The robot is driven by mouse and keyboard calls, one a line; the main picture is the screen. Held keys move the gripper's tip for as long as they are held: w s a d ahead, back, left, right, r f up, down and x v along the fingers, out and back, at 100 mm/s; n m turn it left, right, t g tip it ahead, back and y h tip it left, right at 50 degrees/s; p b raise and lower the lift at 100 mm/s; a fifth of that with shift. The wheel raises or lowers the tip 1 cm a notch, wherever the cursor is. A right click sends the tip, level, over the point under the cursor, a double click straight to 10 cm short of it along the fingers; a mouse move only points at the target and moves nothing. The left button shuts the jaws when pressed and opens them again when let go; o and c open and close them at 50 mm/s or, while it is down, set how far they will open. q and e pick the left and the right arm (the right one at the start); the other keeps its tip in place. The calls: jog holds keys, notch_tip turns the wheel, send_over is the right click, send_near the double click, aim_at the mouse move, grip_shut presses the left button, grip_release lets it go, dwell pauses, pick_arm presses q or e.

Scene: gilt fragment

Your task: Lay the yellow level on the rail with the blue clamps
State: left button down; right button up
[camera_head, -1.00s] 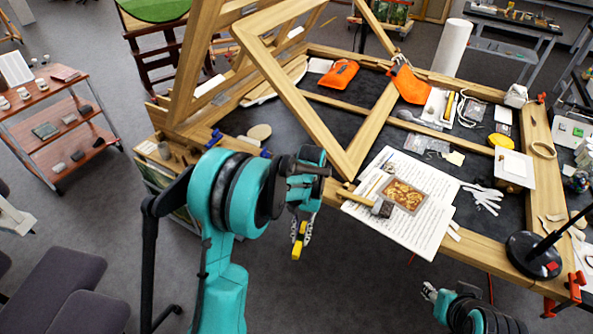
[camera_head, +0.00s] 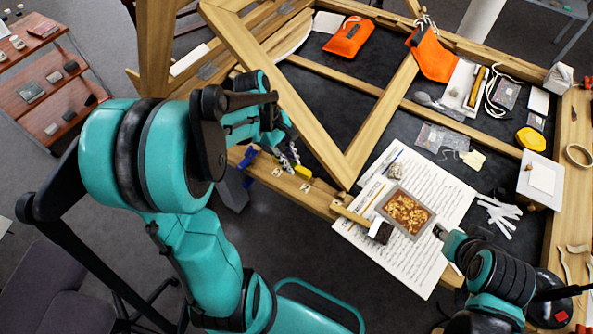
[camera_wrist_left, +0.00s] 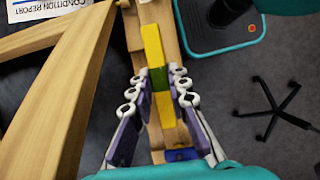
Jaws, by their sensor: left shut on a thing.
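The yellow level (camera_head: 303,172) is between the fingers of my left gripper (camera_head: 288,160) in the head view, over the front wooden rail (camera_head: 318,198). In the left wrist view the level (camera_wrist_left: 153,45) runs lengthwise along the rail (camera_wrist_left: 133,28), and my left gripper's fingers (camera_wrist_left: 158,88) are shut on its middle, by a green part. I cannot tell whether it touches the rail. A blue clamp (camera_head: 248,157) sits on the rail left of the gripper; blue also shows near the wrist view's bottom (camera_wrist_left: 182,154). My right gripper (camera_head: 440,232) is beside the papers; its opening is unclear.
A wooden frame (camera_head: 300,125) leans over the table close to the left gripper. Printed sheets (camera_head: 390,250) carry a gilt fragment (camera_head: 406,212) and a dark-headed brush (camera_head: 380,231). Orange pouches (camera_head: 350,37) lie at the back.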

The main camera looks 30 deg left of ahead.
pick_arm(q)
jog(key=b, duration=0.1)
send_over(295, 185)
jog(key=a, duration=0.2)
jog(key=f, duration=0.4)
jog(key=shift+d+f, duration=0.2)
notch_tip(295, 185, down, 3)
jog(key=shift+b, duration=0.6)
jog(key=shift+f, duration=0.4)
jog(key=shift+f, duration=0.1)
jog(key=c, duration=1.5)
grip_release()
jog(key=shift+o, duration=0.2)
